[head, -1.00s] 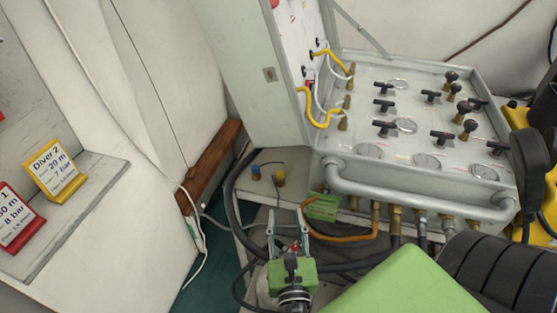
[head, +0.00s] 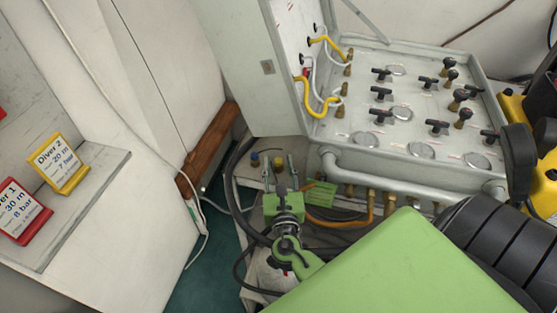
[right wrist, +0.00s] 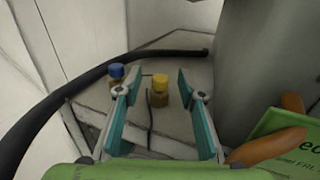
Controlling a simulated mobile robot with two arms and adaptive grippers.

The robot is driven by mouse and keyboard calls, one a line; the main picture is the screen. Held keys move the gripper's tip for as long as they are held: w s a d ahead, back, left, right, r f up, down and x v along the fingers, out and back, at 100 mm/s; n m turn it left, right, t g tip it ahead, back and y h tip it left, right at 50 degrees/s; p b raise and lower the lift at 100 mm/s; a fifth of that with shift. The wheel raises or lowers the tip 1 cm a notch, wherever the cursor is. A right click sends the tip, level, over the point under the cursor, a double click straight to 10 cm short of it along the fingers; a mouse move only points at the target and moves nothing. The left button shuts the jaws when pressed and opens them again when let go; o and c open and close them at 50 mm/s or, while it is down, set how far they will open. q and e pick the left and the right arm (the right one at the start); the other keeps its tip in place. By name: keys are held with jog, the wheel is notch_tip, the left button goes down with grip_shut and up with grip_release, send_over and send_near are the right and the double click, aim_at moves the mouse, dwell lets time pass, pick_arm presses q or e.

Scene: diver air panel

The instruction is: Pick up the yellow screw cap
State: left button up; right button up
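The yellow screw cap (head: 278,162) is on a small brass-coloured fitting on the pale ledge left of the air panel. In the right wrist view the yellow cap (right wrist: 160,80) shows between and beyond the fingertips, with the fitting upright below it. My right gripper (head: 279,172) is open and empty, pointing at the cap. Its two teal-padded fingers (right wrist: 158,88) stand wide apart, and I see no contact with the cap. My left gripper is not in view.
A blue cap (right wrist: 117,71) on a similar fitting stands close left of the yellow one, near my left-hand finger. A black hose (right wrist: 95,75) curves behind both. A green label (right wrist: 280,140) and orange hose are at right. The grey panel (head: 410,140) rises to the right.

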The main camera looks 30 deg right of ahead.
jog(key=shift+x, duration=1.05)
jog(key=shift+s, duration=0.1)
grip_shut()
